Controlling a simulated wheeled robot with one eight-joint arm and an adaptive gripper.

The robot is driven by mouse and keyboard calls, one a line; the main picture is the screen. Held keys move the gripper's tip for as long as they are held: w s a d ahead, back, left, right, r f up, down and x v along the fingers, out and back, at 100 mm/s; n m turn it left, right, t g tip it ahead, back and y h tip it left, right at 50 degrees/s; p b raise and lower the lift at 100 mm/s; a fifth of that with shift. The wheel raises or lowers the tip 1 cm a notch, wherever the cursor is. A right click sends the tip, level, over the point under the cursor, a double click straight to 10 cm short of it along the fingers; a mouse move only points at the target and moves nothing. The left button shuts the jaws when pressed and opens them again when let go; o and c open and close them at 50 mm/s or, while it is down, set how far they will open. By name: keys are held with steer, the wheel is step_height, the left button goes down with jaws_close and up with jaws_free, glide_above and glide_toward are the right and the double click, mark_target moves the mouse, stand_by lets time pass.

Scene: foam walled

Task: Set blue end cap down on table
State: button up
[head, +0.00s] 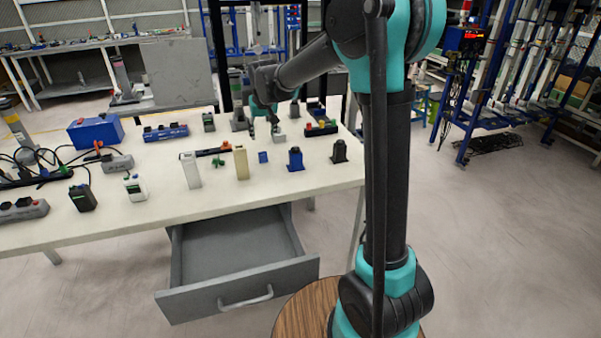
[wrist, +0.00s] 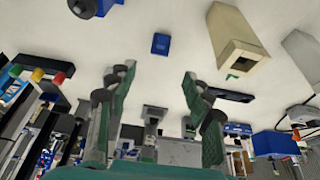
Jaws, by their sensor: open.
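The blue end cap (head: 262,157) is a small blue block resting on the white table (head: 315,178), between a beige block and a larger blue part. In the wrist view the blue end cap (wrist: 160,43) lies beyond the fingertips, roughly centred between them, with bare table around it. My gripper (head: 264,125) is over the table, behind the cap in the head view. In the wrist view my gripper (wrist: 157,82) has its green and grey fingers spread apart with nothing held between them. The cap is clear of both fingers.
A beige block (head: 241,163) and a white block (head: 191,170) stand left of the cap. A blue part (head: 295,159) and a black part (head: 339,152) stand to its right. A strip with coloured buttons (head: 321,129) lies behind. An open grey drawer (head: 238,262) hangs below the table's front.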

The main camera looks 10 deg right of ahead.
steer(key=s+d+f+m, duration=0.1)
steer(key=s+d+f, duration=0.3)
steer(key=s+d, duration=0.95)
steer(key=s+d+f, duration=0.2)
steer(key=s+f, duration=0.1)
steer(key=s, duration=0.4)
steer(key=s+d+f, duration=0.3)
steer(key=s, duration=0.3)
steer(key=s+d+f+m+h, duration=0.1)
steer(key=s+d+f, duration=0.2)
steer(key=s, duration=0.4)
steer(key=shift+s, duration=0.3)
steer(key=shift+c, duration=0.4)
